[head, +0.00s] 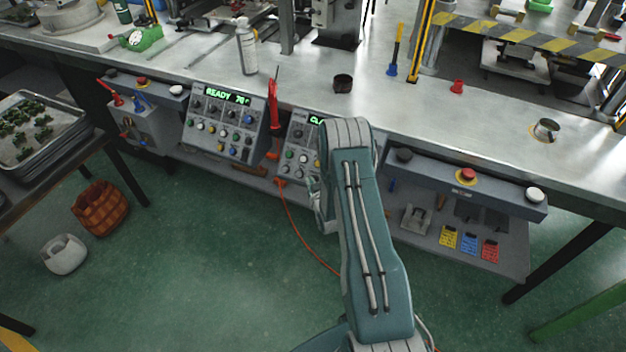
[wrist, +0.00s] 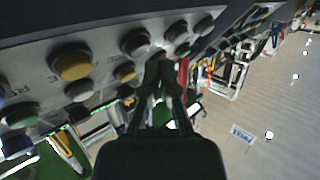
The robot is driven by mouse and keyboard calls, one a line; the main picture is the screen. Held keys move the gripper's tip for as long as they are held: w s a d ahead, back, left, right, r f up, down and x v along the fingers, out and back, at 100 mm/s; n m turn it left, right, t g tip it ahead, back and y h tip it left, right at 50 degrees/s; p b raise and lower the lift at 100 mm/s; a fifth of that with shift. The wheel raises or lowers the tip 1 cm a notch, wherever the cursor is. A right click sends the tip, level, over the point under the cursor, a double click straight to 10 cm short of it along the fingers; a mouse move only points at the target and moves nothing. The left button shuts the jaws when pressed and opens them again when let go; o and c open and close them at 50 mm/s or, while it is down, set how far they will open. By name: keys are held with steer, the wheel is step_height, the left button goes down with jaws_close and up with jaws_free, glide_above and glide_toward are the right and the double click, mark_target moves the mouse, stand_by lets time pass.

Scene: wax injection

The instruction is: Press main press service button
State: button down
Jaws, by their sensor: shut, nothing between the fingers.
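Two sloped control panels stand under the bench edge. The left panel (head: 225,127) has a lit display reading READY and a number. The right panel (head: 296,150) is partly hidden by my arm, and its display shows only the start of a word. I cannot tell which button is the service button. My gripper (wrist: 165,72) is shut and empty, its fingertips close to a panel face, near a grey button (wrist: 135,41) and a small yellow button (wrist: 125,73). A larger yellow button (wrist: 72,61) is further left. Whether the fingertips touch anything is unclear.
A red-handled tool (head: 273,100) stands between the panels. A long control box with a red button (head: 466,175) is at the right. A spray bottle (head: 246,50) and a dark cup (head: 343,83) stand on the bench (head: 400,110).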

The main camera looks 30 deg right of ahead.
stand_by(0.8)
steer(key=shift+w+d+f, duration=0.15)
steer(key=shift+d+f, duration=0.05)
steer(key=shift+d, duration=0.05)
